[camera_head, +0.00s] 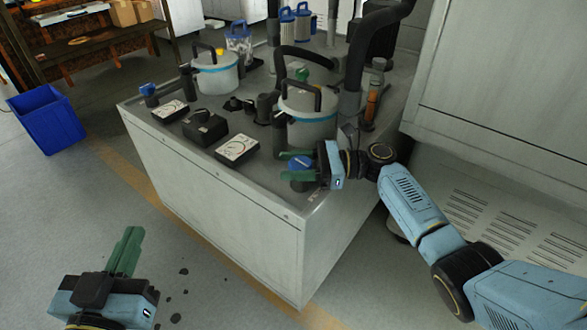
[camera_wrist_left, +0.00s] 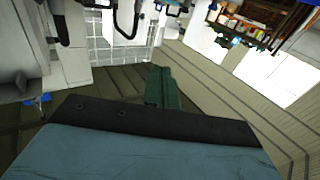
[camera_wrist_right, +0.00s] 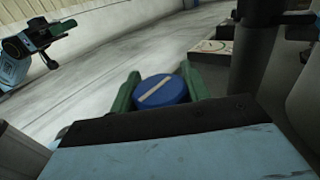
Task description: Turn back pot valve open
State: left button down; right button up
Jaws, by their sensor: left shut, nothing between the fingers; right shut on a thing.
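A lidded pot (camera_head: 308,130) with a dark arched handle stands near the right end of the grey cabinet top. A blue round valve knob (camera_head: 301,162) sits at the cabinet edge before it. My right gripper (camera_head: 300,165) is shut on this knob. In the right wrist view the knob (camera_wrist_right: 160,92) sits between the green fingers, its pale line slanting up to the right. A second pot (camera_head: 215,79) stands further left, with another blue knob (camera_head: 148,89) near the left corner. I cannot tell which pot is the back one. My left gripper (camera_head: 128,250) is shut and empty, low over the floor.
The grey cabinet (camera_head: 215,190) also carries gauge boxes (camera_head: 237,149) and a black box (camera_head: 204,127). Dark hoses (camera_head: 362,60) rise behind the near pot. A large cabinet (camera_head: 510,90) stands at right. A blue bin (camera_head: 46,119) is on the floor at left.

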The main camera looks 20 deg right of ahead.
pick_arm(q)
jog(key=shift+s+d+r+t+h+b, duration=0.1)
jog(key=shift+r+t+h, duration=0.1)
jog(key=shift+r+t, duration=0.4)
jog(key=shift+s+d+r+t+h+b, duration=0.15)
jog(key=shift+r+t, duration=0.25)
jog(key=shift+r, duration=0.45)
jog(key=shift+s+d+r+t+h+b, duration=0.1)
jog(key=shift+r+t+h, duration=0.15)
jog(key=shift+r+t, duration=0.35)
pick_arm(e)
jog(key=shift+s+n+g, duration=0.15)
jog(key=shift+n+g, duration=0.55)
jog(key=shift+g, duration=0.4)
pick_arm(q)
jog(key=shift+r, duration=0.1)
pick_arm(e)
jog(key=o, duration=1)
pick_arm(q)
jog(key=shift+a, duration=0.1)
